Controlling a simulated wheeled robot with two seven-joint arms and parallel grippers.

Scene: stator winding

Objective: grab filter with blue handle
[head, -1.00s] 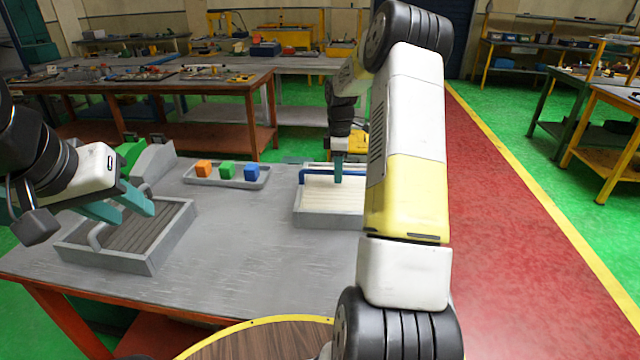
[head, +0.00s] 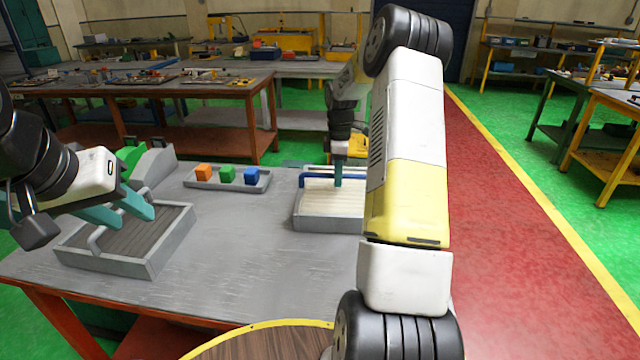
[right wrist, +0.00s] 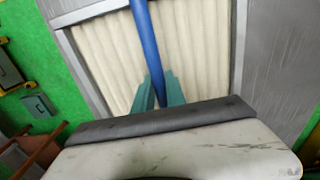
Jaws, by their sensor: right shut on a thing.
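The filter with the blue handle is a grey-framed box with cream pleats (head: 325,203). It rests at the right end of the table, its right part hidden behind my right arm. Its blue handle (head: 318,178) runs across the top. My right gripper (head: 338,178) reaches down from above and is shut on the blue handle. In the right wrist view the teal fingers (right wrist: 158,90) stand on either side of the blue handle (right wrist: 147,40). My left gripper (head: 138,212) has its teal fingers spread, by the grey handle of a second, dark-pleated filter (head: 150,258).
A grey tray (head: 265,183) with an orange, a green and a blue cube lies between the filters. A grey and green fixture (head: 150,165) stands at the back left. The middle of the table (head: 235,235) is clear. A round wooden surface (head: 270,345) is at the bottom.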

